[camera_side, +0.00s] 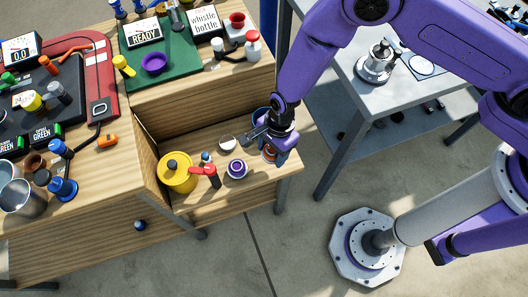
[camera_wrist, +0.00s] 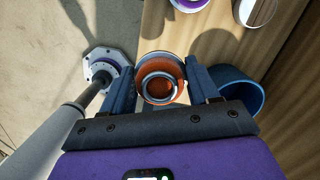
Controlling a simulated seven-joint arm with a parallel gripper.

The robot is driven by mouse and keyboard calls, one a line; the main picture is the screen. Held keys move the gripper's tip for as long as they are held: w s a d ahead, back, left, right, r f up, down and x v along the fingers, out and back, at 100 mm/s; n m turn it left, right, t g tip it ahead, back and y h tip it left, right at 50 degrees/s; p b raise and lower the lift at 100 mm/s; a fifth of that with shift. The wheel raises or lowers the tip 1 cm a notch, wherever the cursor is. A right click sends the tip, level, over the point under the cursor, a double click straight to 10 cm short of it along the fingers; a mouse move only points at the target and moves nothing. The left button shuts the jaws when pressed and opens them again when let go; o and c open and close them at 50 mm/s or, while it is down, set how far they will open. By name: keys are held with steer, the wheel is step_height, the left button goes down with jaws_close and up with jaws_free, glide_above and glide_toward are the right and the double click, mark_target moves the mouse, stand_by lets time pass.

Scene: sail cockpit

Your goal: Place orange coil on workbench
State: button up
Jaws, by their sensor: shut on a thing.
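The orange coil (camera_wrist: 158,87) sits between the two blue fingers of my gripper (camera_wrist: 161,77) in the wrist view, with a pale rim around it. My gripper (camera_side: 268,148) is shut on it, low over the right end of the wooden bench's lower shelf (camera_side: 222,197). In the side view only a small orange part of the coil (camera_side: 269,155) shows beneath the fingers. Whether it touches the shelf or hangs just above it, I cannot tell. The wooden bench top (camera_side: 107,160) is to the left. A grey metal table (camera_side: 345,85) is at the upper right.
A purple-and-white coil (camera_side: 237,169), a red-handled item (camera_side: 207,172) and a yellow canister (camera_side: 177,172) stand left of my gripper on the shelf. A blue bowl (camera_wrist: 238,92) is close beside my right finger. A metal fitting (camera_side: 378,62) stands on the grey table.

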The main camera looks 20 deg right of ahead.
steer(key=s+d+r, duration=0.7)
steer(key=d, duration=0.2)
steer(key=shift+s, duration=0.2)
